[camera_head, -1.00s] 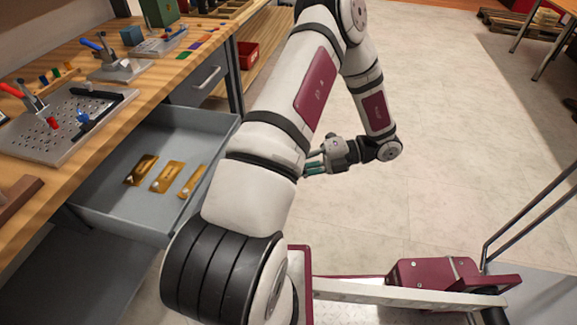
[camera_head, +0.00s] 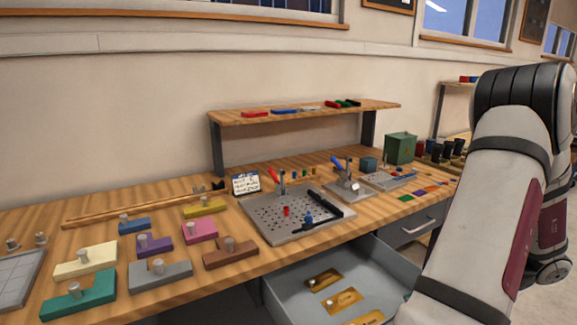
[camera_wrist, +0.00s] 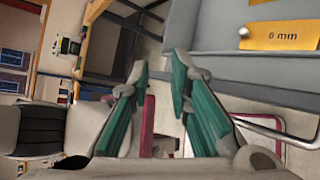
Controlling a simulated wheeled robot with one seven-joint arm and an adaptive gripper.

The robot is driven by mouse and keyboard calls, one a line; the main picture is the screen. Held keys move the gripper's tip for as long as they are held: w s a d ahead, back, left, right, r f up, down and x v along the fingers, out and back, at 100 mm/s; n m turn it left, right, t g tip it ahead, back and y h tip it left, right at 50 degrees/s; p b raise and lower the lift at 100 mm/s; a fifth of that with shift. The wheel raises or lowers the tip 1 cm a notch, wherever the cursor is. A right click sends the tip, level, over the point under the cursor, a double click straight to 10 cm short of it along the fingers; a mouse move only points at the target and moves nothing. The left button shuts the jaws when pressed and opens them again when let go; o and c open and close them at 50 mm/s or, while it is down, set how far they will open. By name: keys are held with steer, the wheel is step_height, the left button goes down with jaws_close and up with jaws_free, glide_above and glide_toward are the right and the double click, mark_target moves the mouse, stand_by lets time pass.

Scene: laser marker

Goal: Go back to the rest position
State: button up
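My gripper (camera_wrist: 160,95) shows in the wrist view with two green-padded fingers apart and nothing between them. In the head view the gripper itself is out of sight; only my arm shows at the right edge. In the wrist view an open grey drawer (camera_wrist: 210,40) with a yellow plate marked "6 mm" (camera_wrist: 285,36) lies beyond the fingers at the upper right. The same drawer (camera_head: 400,268) hangs open under the bench in the head view, with several brass-coloured plates (camera_head: 323,280) inside. The gripper is apart from the drawer.
The wooden bench (camera_head: 100,210) carries a perforated metal plate (camera_head: 268,215) with clamps, several coloured blocks with knobs (camera_head: 160,272), a small card (camera_head: 246,184) and a green box (camera_head: 400,148). A raised shelf (camera_head: 290,114) stands behind. The open drawer sticks out near my arm.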

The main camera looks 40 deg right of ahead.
steer(key=w+a+r+n+g+h+p, duration=0.1)
steer(key=w+a+r+n+g+p, duration=0.1)
steer(key=w+a+r+n+g, duration=0.45)
steer(key=w+a+r+n+g+h+p, duration=0.1)
steer(key=w+a+r+n+g+p, duration=0.15)
steer(key=a+r+n, duration=0.75)
steer(key=s+a+r+n+t+h+p, duration=0.1)
steer(key=a+r+n+t+h+p, duration=0.1)
steer(key=a+n, duration=0.5)
steer(key=s+a+r+n+t+h+p, duration=0.1)
steer(key=a+r+n+h, duration=0.3)
steer(key=n, duration=1.2)
steer(key=s+a+r+p, duration=0.1)
steer(key=a, duration=0.2)
steer(key=shift+t+h, duration=0.4)
